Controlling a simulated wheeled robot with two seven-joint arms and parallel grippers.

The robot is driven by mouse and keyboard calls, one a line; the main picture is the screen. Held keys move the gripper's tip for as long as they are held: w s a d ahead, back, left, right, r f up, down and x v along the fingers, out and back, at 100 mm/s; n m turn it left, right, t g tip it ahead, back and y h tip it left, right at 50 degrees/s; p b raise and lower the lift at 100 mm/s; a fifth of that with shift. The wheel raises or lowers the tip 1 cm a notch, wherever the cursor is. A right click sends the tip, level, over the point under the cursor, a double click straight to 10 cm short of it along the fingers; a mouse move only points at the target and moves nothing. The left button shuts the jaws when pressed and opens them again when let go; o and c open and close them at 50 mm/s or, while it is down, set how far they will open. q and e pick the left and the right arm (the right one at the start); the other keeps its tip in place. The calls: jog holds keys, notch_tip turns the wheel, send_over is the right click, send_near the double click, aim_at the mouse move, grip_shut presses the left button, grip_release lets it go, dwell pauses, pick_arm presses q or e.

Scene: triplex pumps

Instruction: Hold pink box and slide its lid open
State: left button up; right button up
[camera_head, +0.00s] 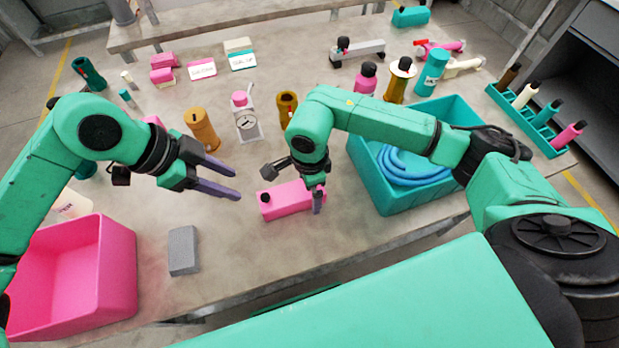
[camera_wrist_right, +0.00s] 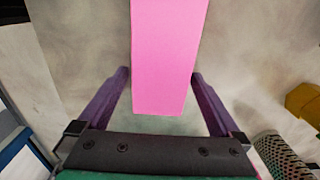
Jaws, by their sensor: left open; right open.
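The pink box (camera_head: 284,203) is a long block lying on the table near its front edge, with a dark knob at its left end. My right gripper (camera_head: 317,200) points down at the box's right end. In the right wrist view the pink box (camera_wrist_right: 168,50) lies between the open fingers of that gripper (camera_wrist_right: 160,74), with a gap on each side. The lid cannot be told apart from the body. My left gripper (camera_head: 238,182) is open and empty, above the table to the left of the box.
A teal bin (camera_head: 387,195) with a blue coiled hose stands right of the box. A pink bin (camera_head: 120,262) and a grey block (camera_head: 184,250) are at the front left. A white gauge (camera_head: 246,122), an orange cylinder (camera_head: 202,130) and several bottles stand behind.

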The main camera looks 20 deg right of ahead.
aim_at(265, 196)
jog(key=c, duration=1.2)
pick_arm(q)
jog(key=shift+o, duration=0.5)
pick_arm(e)
jog(key=shift+c, duration=1.4)
pick_arm(q)
jog(key=w+d+r+m+g+y, duration=0.2)
jog(key=w+r+m+g, duration=0.15)
jog(key=m, duration=0.55)
pick_arm(e)
jog(key=shift+w, duration=0.1)
pick_arm(q)
jog(key=shift+y, duration=0.3)
jog(key=x, duration=1.2)
jog(key=shift+w+f, duration=0.3)
jog(key=shift+w, duration=0.05)
jog(key=shift+a, duration=0.1)
jog(key=shift+c, duration=0.3)
grip_shut()
